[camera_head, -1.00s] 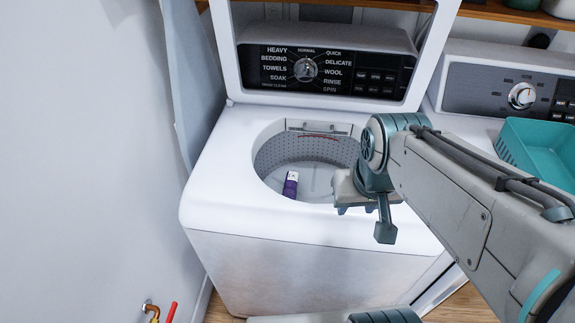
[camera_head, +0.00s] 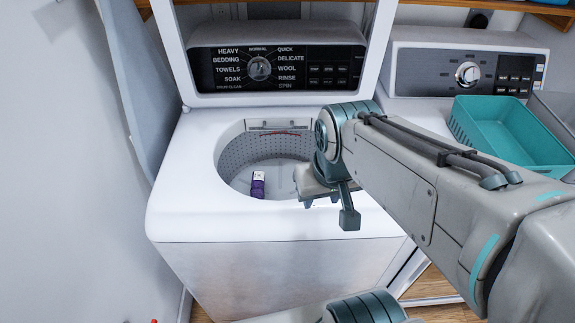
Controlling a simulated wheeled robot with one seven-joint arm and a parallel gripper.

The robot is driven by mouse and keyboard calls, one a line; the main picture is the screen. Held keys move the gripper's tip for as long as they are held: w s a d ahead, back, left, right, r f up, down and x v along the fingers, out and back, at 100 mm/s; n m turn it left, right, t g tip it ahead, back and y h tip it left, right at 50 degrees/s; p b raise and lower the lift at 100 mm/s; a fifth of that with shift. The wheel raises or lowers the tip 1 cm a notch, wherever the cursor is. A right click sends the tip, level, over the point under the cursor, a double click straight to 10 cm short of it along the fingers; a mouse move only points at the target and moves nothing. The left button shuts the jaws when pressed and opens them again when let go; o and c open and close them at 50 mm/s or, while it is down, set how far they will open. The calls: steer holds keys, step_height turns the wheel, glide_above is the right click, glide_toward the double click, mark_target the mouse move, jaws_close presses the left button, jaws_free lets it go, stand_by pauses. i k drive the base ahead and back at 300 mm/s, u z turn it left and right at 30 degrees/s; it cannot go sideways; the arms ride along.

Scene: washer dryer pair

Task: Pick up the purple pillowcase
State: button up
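A small purple item with a white end (camera_head: 258,186), which fits the purple pillowcase, stands or lies inside the open washer drum, near its front wall. The washer (camera_head: 180,205) is white, and its lid is raised at the back. My gripper (camera_head: 328,203) hangs over the right front rim of the drum opening, to the right of the purple item and apart from it. Its fingers point down and away from me. The wrist partly hides them, and I cannot tell how far apart they are. I see nothing held.
A teal basket (camera_head: 510,140) sits on the dryer (camera_head: 420,112) at the right. A grey board (camera_head: 140,85) leans by the wall at the left of the washer. The raised lid (camera_head: 180,50) frames the control panel (camera_head: 275,70). The left half of the drum opening is clear.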

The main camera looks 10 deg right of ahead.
mark_target(257, 190)
steer(key=u, duration=0.05)
steer(key=k, duration=0.5)
steer(key=u, duration=2.55)
steer(key=i, duration=0.35)
steer(key=z, duration=2.6)
steer(key=i, duration=0.5)
